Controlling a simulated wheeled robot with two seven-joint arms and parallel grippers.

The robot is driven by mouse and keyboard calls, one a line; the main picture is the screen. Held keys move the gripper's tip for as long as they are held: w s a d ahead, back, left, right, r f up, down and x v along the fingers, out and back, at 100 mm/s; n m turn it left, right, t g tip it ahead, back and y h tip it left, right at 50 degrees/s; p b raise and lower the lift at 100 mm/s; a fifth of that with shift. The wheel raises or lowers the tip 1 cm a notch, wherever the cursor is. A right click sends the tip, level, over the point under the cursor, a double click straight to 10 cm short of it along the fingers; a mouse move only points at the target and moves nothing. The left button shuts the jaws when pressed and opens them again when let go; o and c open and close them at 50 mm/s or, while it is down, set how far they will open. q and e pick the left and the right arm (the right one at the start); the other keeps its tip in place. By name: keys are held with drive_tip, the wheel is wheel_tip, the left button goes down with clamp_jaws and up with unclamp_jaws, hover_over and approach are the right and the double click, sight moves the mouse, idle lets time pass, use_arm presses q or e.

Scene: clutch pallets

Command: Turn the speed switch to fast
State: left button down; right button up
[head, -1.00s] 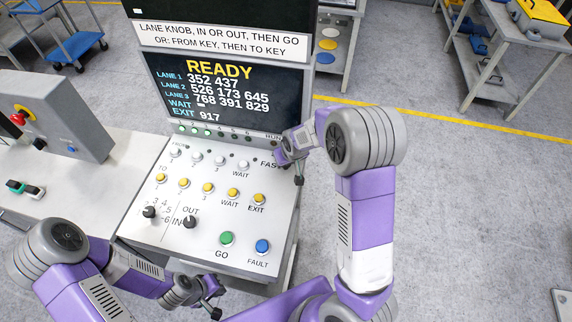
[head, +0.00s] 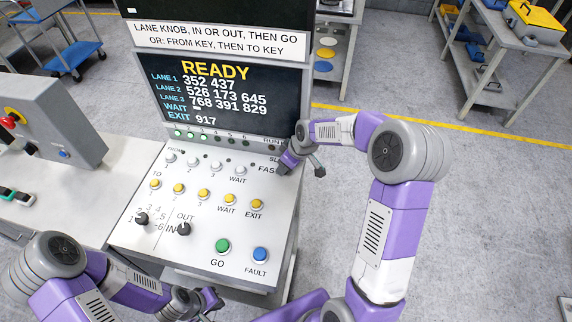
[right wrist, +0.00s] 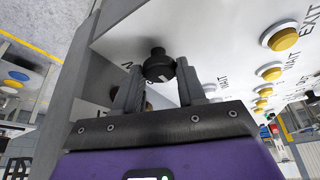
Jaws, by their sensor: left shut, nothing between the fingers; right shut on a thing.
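The speed switch (right wrist: 158,66) is a black knob at the panel's upper right edge, seen in the right wrist view. My right gripper (right wrist: 158,78) is shut on it, one finger on each side. In the head view my right gripper (head: 284,167) covers the knob; the cut-off labels "SL" and "FAS" (head: 266,169) show beside it. Which label the knob points at cannot be told. My left gripper (head: 208,303) is shut and empty, low in front of the panel.
The sloped panel (head: 150,250) carries white and yellow buttons, two black knobs, a green GO button (head: 222,246) and a blue FAULT button (head: 260,255). The screen (head: 220,95) reads READY. A grey box with a red button (head: 60,125) stands left.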

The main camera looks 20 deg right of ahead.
drive_tip(key=shift+d, duration=0.1)
drive_tip(key=o, duration=1)
drive_tip(key=shift+o, duration=0.2)
drive_tip(key=v, duration=0.7)
drive_tip(key=shift+r, duration=0.3)
